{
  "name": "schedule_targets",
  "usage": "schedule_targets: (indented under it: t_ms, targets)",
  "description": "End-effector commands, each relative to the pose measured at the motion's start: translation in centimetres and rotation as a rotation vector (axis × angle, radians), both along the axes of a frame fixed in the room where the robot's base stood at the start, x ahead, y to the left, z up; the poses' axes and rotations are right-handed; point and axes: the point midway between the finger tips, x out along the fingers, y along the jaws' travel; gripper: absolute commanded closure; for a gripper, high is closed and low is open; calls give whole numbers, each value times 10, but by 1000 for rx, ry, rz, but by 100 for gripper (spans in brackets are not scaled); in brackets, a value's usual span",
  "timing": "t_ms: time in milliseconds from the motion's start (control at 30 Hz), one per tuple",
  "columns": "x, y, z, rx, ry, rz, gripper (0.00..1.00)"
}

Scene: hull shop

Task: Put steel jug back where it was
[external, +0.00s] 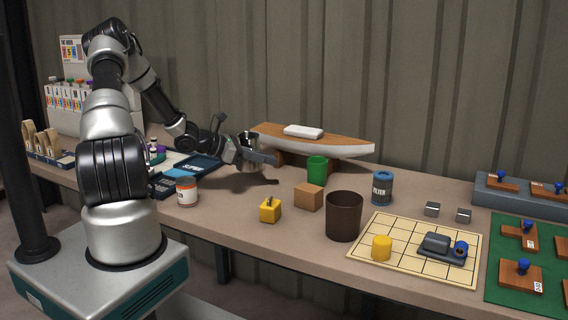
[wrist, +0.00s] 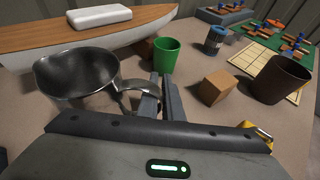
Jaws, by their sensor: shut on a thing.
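The steel jug (wrist: 76,78) is a shiny metal vessel with a wide open mouth and a curved handle. In the wrist view it is at the left, with its handle between the fingers of my gripper (wrist: 158,92). In the external view the jug (external: 246,146) is partly hidden by my gripper (external: 262,157), which is shut on it. The jug is upright or nearly so, in front of the model boat hull. It appears to be above the table, but the exact gap is hard to tell.
The boat hull (external: 335,147) with a white block on top stands behind. A white can (external: 187,192) stands in front at left.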

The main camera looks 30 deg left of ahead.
Motion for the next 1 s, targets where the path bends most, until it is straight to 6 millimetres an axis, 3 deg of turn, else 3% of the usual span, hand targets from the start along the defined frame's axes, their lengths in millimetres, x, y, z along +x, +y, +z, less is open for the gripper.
schedule_targets:
  t_ms: [400, 800, 933, 1000]
  targets:
    - [0, -1, -44, -1, 0, -1, 100]
    - [1, 0, -50, 1, -3, -1, 100]
    - [0, 0, -49, 1, -1, -1, 76]
    - [0, 0, -49, 1, -1, -1, 75]
